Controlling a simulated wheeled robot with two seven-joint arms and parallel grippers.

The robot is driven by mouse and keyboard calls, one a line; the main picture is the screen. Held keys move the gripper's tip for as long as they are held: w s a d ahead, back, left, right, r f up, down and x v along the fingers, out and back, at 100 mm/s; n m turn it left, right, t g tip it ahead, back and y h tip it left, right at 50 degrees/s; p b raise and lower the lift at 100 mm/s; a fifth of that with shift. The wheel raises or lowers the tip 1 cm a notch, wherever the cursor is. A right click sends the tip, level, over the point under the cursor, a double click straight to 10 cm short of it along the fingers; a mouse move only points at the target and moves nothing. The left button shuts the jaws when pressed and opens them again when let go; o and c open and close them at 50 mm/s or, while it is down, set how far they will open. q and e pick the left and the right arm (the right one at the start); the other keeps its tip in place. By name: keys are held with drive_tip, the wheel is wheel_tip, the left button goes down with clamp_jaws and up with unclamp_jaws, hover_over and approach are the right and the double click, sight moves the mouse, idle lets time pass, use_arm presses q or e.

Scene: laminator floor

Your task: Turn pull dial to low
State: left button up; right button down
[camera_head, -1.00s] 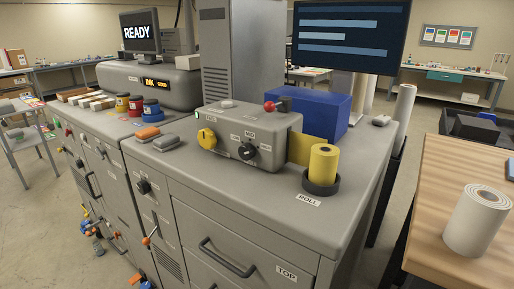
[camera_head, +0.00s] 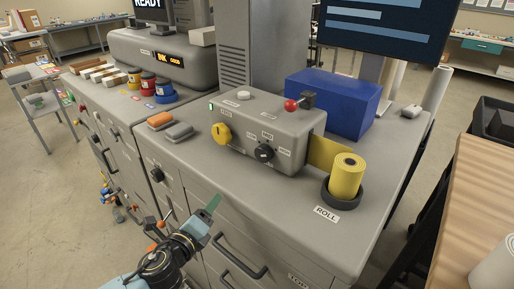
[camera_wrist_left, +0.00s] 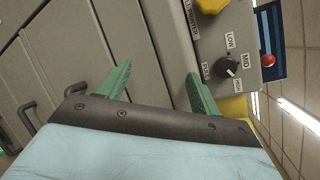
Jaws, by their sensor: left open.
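The black dial (camera_head: 264,153) is on the front face of a grey box unit, with small labels around it. In the left wrist view the fingers (camera_wrist_left: 159,77) are spread and empty.
The grey box unit (camera_head: 285,122) has a red-knobbed lever (camera_head: 292,105) on top. A yellow roll (camera_head: 346,176) stands to its right and a blue box (camera_head: 333,103) behind. Orange and grey blocks lie to the left. Drawer handles (camera_head: 240,258) project from the cabinet front.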

use_arm(q)
wheel_tip(320, 180, up, 7)
drive_tip(key=d+m+t+h, duration=0.1)
drive_tip(key=d+m+h, duration=0.1)
drive_tip(key=m, duration=0.1)
drive_tip(key=m+g+h+p, duration=0.1)
drive_tip(key=m+g+h, duration=0.35)
drive_tip(key=m, duration=1.15)
approach(260, 155)
drive_tip(key=shift+t+h, duration=0.65)
drive_tip(key=shift+t, duration=0.2)
drive_tip(key=w+d, duration=0.1)
drive_tip(key=w+d+f, duration=0.1)
drive_tip(key=w+d, duration=0.1)
drive_tip(key=w+d+f, duration=0.1)
drive_tip(key=w, duration=0.1)
drive_tip(key=shift+w+d, duration=0.2)
drive_tip(key=shift+d, duration=0.05)
drive_tip(key=shift+x, duration=0.8)
drive_tip(key=shift+r, duration=0.1)
use_arm(e)
drive_tip(key=shift+w+a+r, duration=0.15)
drive_tip(key=shift+w+r, duration=0.1)
drive_tip(key=shift+r, duration=0.4)
use_arm(q)
drive_tip(key=c, duration=1)
